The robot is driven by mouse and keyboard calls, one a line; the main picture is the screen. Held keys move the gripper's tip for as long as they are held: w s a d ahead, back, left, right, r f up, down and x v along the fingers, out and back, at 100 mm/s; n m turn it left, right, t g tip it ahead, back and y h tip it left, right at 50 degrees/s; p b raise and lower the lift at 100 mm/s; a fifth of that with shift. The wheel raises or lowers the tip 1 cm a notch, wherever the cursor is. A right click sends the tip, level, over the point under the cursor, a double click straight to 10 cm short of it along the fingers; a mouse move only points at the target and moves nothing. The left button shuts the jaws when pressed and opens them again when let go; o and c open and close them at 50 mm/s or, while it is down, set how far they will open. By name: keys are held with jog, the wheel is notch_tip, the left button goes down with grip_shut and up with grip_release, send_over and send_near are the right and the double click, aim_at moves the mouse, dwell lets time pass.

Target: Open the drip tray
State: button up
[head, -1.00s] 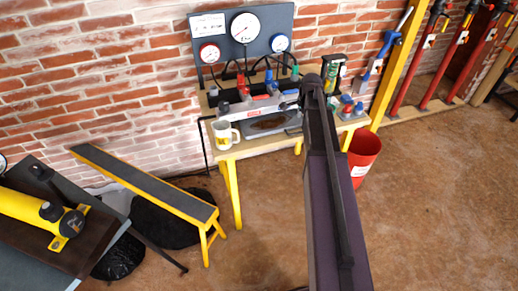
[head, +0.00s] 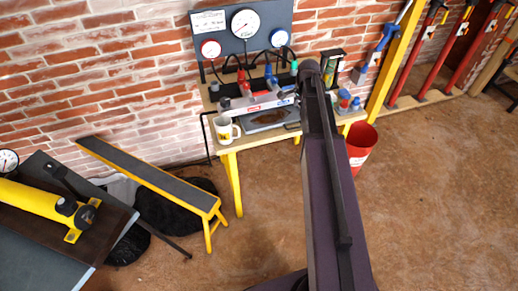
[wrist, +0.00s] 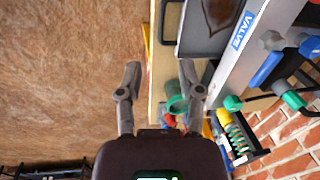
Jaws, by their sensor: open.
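The drip tray (head: 268,121) is a grey, shallow tray with a brown stain, lying on the wooden bench below the valve manifold. In the wrist view its stained surface (wrist: 190,42) shows at the top. A dark bar handle (wrist: 161,30) shows beside it at the bench edge. My gripper (wrist: 160,80) is open and empty, with its fingers apart over the bench edge, just below the handle in the picture. The right finger overlaps a green round object. In the head view my arm hides the gripper and the bench's right part.
The manifold (head: 250,103) with coloured valves stands behind the tray. A white mug (head: 226,130) stands at the bench's left. A red bucket (head: 361,146) stands right of the bench. A yellow-legged ramp bench (head: 150,180) stands at left. The floor in front is clear.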

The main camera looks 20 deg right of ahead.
jog(key=s+a+n+g, duration=0.1)
jog(key=s+a+n, duration=1.5)
jog(key=a, duration=0.5)
jog(key=shift+s+a+r+g+p, duration=0.25)
jog(key=shift+s+g+p, duration=0.15)
jog(key=shift+s, duration=0.65)
jog(key=w+d+m+t, duration=0.1)
jog(key=w+d+m, duration=0.7)
jog(key=d, duration=0.4)
jog(key=w+d+m+t, duration=0.1)
jog(key=w+d+m, duration=0.8)
jog(key=w+d, duration=0.1)
jog(key=shift+w+d+f+b, duration=0.2)
jog(key=shift+d+f+b, duration=0.15)
jog(key=shift+d, duration=0.5)
jog(key=shift+f+b, duration=0.15)
jog(key=shift+b, duration=0.15)
